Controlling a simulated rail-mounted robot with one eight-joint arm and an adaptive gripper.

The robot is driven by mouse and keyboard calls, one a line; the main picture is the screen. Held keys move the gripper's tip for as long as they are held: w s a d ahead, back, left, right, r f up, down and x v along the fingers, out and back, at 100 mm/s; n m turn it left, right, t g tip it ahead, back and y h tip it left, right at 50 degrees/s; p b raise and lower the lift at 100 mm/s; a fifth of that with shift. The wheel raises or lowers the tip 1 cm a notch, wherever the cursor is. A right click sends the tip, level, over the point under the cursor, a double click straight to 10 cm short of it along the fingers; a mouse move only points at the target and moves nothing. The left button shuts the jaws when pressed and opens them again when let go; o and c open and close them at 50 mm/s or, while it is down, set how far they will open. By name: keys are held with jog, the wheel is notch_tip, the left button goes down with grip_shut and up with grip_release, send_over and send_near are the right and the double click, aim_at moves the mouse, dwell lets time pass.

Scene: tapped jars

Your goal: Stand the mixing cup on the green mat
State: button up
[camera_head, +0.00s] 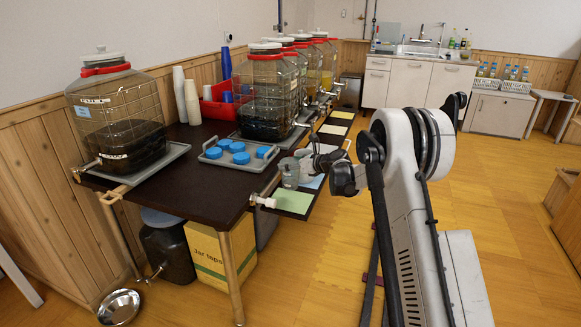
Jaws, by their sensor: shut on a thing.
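The mixing cup (289,174) is a clear, greyish cup, upright in the head camera view. My gripper (303,165) is at the cup's right side and is shut on it; its fingertips are small and partly hidden. The green mat (294,202) lies on the low shelf along the dark table's right edge. In the picture the cup's base is just above the mat's far edge. I cannot tell whether the base touches anything.
A pale blue mat (313,181) lies just beyond the green one. A white tap-like piece (263,202) is left of the green mat. A grey tray (237,158) with blue lids and large tapped jars (267,97) stand on the table (205,189).

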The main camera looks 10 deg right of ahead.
aim_at(297, 178)
jog(key=shift+f, duration=0.1)
dwell(0.4)
jog(key=shift+f+b, duration=1.95)
jog(key=shift+f, duration=0.8)
jog(key=shift+f+b, duration=0.6)
jog(key=shift+b, duration=0.05)
dwell(0.4)
jog(key=o, duration=1.8)
jog(key=shift+c, duration=0.2)
jog(key=shift+s, duration=0.1)
jog(key=shift+p+v, duration=0.3)
jog(key=shift+v, duration=3.6)
jog(key=shift+d+r, duration=0.1)
